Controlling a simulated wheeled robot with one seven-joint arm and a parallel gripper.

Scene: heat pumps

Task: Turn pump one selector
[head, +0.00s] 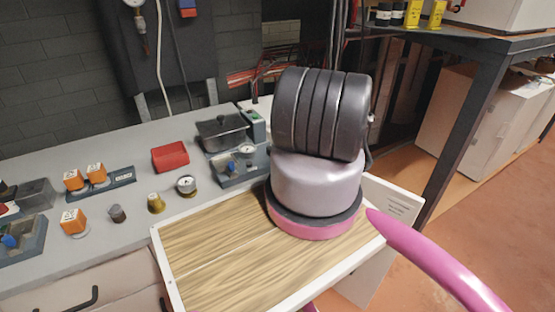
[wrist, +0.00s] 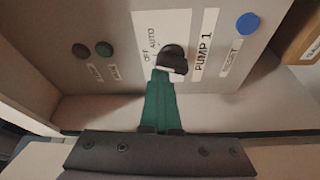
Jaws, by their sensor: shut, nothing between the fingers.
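The pump one selector (wrist: 172,54) is a black knob on a pale plate marked OFF, AUTO and PUMP 1 in the wrist view. My gripper (wrist: 163,76) has green fingers, pressed together with nothing between them. Their tips are at the lower left edge of the knob in the picture. I cannot tell if they touch it. The fingers partly cover the plate and the knob's lower edge. Neither the selector nor my gripper can be made out in the head view.
The grey panel (wrist: 75,20) also holds a blue reset button (wrist: 248,22), a green button (wrist: 104,48) and a dark button (wrist: 80,50). In the head view, a workbench (head: 120,160) bears small parts and a red box (head: 170,158). Floor (head: 500,200) is open at right.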

